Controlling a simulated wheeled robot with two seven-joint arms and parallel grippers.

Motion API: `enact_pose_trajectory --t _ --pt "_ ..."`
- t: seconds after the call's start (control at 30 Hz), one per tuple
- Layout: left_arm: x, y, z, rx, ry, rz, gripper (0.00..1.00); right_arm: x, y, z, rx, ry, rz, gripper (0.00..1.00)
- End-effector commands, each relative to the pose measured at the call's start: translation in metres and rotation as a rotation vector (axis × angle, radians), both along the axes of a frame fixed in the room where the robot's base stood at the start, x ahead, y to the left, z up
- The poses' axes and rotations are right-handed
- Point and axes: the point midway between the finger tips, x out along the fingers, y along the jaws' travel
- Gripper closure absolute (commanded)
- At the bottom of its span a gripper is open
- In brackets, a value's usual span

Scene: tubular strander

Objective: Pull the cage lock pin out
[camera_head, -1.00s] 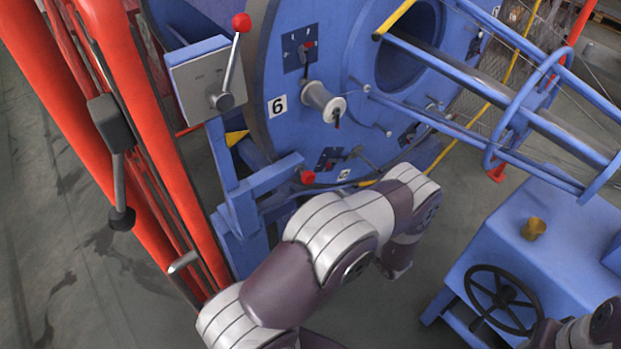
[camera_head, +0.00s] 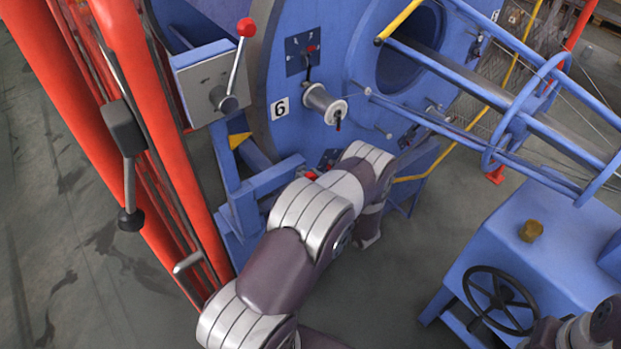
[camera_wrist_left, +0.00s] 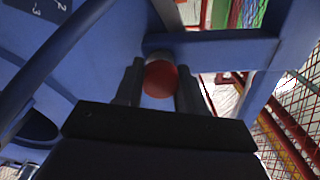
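The cage lock pin has a round red knob (camera_wrist_left: 161,79), seen in the left wrist view in front of a blue bar of the frame. My left gripper (camera_wrist_left: 160,84) has one dark finger on each side of the knob, very close to it. I cannot tell whether the fingers press on it. The pin's shank is mostly hidden. In the head view only a bit of the red knob (camera_head: 310,175) shows beside my left arm, at the blue bracket; that arm hides the gripper. My right gripper is out of view; only part of the right arm shows at lower right.
A grey lever box (camera_head: 205,85) and red rails (camera_head: 165,150) are on the left. A blue cabinet (camera_head: 560,225) with a black handwheel (camera_head: 499,300) is at right. Floor between is clear.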

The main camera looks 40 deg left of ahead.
Motion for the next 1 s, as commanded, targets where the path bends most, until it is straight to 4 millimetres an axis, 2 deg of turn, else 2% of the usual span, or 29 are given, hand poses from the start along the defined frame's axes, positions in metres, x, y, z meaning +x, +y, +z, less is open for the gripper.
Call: enact_pose_trajectory --t 0.17,0.43,0.67,0.7,0.77,1.0 --pt "0.0 -0.002 0.0 -0.001 -0.001 -0.002 1.0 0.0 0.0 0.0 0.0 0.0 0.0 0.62" --pt "-0.008 -0.033 0.0 -0.001 -0.001 -0.003 1.0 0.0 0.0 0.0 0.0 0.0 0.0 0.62" --pt "-0.009 -0.034 0.0 -0.001 0.0 -0.003 1.0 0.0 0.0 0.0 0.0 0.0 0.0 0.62" --pt "-0.009 -0.034 0.0 -0.001 0.0 -0.003 0.55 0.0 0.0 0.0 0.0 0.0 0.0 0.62" --pt "-0.009 -0.034 0.0 -0.001 0.0 -0.003 0.35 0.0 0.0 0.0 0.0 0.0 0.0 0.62" --pt "-0.009 -0.033 0.0 -0.001 -0.001 -0.001 0.35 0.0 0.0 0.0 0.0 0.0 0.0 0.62"
